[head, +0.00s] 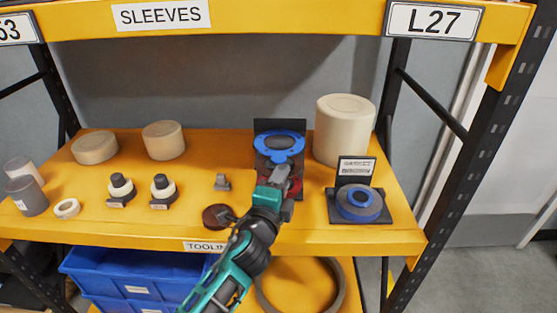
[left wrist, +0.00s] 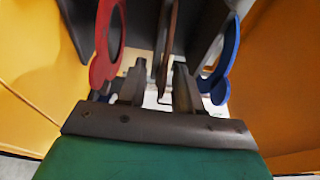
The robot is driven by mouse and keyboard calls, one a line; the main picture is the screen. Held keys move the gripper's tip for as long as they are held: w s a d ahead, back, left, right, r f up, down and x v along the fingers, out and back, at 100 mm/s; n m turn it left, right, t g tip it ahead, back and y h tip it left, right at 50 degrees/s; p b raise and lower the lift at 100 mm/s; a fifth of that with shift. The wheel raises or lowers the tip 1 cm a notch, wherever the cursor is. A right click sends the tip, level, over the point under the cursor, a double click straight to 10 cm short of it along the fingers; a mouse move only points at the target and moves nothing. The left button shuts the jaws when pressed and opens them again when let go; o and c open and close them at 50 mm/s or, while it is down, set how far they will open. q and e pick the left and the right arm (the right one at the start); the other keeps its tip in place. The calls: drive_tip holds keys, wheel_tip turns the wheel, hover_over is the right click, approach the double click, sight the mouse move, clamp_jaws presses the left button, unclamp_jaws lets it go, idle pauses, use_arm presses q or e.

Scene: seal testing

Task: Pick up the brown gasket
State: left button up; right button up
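In the left wrist view, a thin brown gasket (left wrist: 168,42) stands edge-on between a red gasket (left wrist: 104,48) on the left and a blue gasket (left wrist: 228,58) on the right. My left gripper (left wrist: 158,84) is open, with one finger on each side of the brown gasket's lower edge; I cannot tell whether either touches it. In the head view, my left gripper (head: 284,178) is at the black stand (head: 292,128), below the blue gasket (head: 279,142). The arm and the blue gasket hide the brown one there. My right gripper is not in view.
A dark reddish-brown round piece (head: 216,217) lies left of my arm on the yellow shelf (head: 300,232). A blue ring (head: 359,202) sits at the right stand, before a large cream cylinder (head: 344,130). Two knobbed pieces (head: 121,188) stand left. Blue bins (head: 138,272) are below.

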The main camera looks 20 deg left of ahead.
use_arm(q)
clamp_jaws()
idle(0.3)
drive_tip(key=shift+r, duration=0.1)
